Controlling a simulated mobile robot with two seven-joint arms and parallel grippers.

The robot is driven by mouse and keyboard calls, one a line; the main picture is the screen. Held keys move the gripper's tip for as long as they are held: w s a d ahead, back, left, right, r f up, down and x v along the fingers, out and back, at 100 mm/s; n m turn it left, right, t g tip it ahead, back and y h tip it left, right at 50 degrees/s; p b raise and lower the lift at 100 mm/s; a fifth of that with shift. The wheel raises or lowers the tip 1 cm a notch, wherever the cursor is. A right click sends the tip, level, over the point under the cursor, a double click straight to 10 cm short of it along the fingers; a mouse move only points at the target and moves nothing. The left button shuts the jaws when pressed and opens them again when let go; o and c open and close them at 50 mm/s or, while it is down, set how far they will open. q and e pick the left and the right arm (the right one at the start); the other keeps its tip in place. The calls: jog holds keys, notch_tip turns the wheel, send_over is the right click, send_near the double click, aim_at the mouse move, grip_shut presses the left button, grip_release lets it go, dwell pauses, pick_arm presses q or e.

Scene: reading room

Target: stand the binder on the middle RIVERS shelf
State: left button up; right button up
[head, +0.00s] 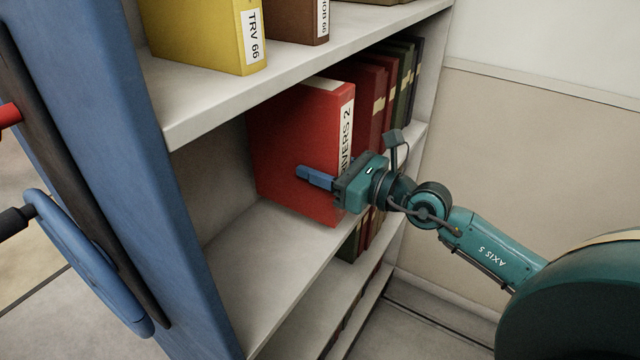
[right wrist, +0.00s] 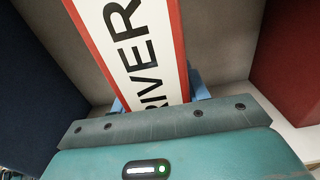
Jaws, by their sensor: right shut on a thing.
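The red binder (head: 290,150), with a white spine label reading RIVERS 2, is upright inside the middle shelf (head: 245,240). Its spine faces outward. My right gripper (head: 330,180) is shut on the lower part of the binder's spine end, with one blue finger along its left face. In the right wrist view the binder's spine label (right wrist: 130,45) runs down between the blue fingers, close to the palm. The binder's lower edge is at or just above the shelf board; I cannot tell if they touch. My left gripper is not in view.
Dark red binders (head: 372,100) and darker ones stand to the right on the same shelf. A yellow binder (head: 205,35) and a brown one (head: 297,20) stand on the shelf above. The blue end panel (head: 120,150) is at left, with bare board between it and the binder.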

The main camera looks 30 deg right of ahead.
aim_at(321, 189)
notch_tip(321, 189, down, 4)
jog(key=shift+d+r+b, duration=0.1)
jog(key=shift+r+b, duration=0.1)
jog(key=shift+b, duration=0.6)
jog(key=shift+f, duration=0.4)
jog(key=shift+w+f, duration=0.15)
jog(key=shift+w, duration=0.05)
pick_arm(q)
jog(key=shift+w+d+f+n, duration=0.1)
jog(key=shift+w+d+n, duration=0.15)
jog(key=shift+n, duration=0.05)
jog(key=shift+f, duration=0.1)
pick_arm(e)
jog(key=o, duration=1)
jog(key=shift+f, duration=0.3)
jog(key=o, duration=0.4)
jog(key=shift+s, duration=0.1)
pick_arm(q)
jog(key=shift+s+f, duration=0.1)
pick_arm(e)
jog(key=shift+o, duration=0.2)
